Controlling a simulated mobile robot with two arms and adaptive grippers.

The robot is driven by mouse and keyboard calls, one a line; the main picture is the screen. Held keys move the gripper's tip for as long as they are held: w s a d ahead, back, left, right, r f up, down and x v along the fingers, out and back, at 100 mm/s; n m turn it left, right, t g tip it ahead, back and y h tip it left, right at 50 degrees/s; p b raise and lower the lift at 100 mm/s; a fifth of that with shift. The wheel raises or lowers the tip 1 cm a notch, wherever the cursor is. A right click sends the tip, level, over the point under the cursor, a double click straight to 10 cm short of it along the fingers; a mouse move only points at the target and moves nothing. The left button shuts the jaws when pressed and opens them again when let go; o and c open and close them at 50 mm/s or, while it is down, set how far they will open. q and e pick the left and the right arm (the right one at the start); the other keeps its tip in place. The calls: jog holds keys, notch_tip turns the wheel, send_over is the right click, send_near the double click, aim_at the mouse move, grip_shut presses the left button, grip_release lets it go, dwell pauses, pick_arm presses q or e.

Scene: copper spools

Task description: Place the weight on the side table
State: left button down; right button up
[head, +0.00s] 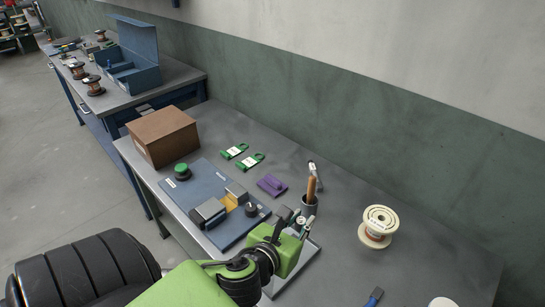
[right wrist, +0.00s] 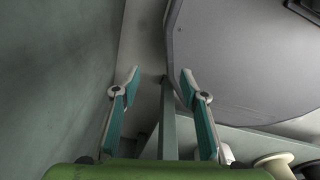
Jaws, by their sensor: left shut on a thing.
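My left gripper (head: 296,222) reaches in from the bottom of the head view over the near edge of the bench. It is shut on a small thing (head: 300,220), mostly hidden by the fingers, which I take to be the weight. Beneath it a pale flat plate (head: 306,256) shows beside the arm. My right gripper (right wrist: 160,82) shows only in the right wrist view, with its fingers wide apart and nothing between them. I cannot tell for sure which surface is the side table; a separate blue-framed table (head: 178,73) stands at the upper left.
The separate table carries copper spools (head: 93,86) and an open blue case (head: 140,77).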

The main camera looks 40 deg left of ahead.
pick_arm(q)
jog(key=m+h, duration=0.1)
jog(key=h, duration=0.1)
jog(key=a+f+m+h, duration=0.1)
jog(key=m, duration=0.1)
jog(key=f+m+h, duration=0.1)
jog(key=m+h, duration=0.1)
jog(key=shift+a+f+h+b, duration=0.15)
jog(key=shift+f+h+b, duration=0.1)
jog(key=shift+h+b, duration=0.1)
jog(key=shift+s+d+f+m+g+h, duration=0.1)
jog(key=shift+s+d+m+g+h, duration=0.1)
jog(key=shift+d+m+h, duration=0.25)
jog(key=shift+s+d+f+m+g+h, duration=0.1)
jog(key=shift+d+m+g+h, duration=0.1)
jog(key=shift+m+h, duration=0.35)
jog(key=shift+d+m+h, duration=0.5)
jog(key=shift+d+h, duration=0.05)
jog(key=shift+h, duration=0.1)
send_over(346, 271)
jog(key=shift+g, duration=0.3)
jog(key=f, duration=0.9)
jog(key=shift+s+a, duration=0.15)
jog(key=shift+a, duration=0.25)
jog(key=shift+w+d+f, duration=0.2)
jog(key=shift+d+f, duration=0.15)
jog(key=shift+f, duration=1.65)
pick_arm(e)
jog(key=shift+a+f, duration=0.7)
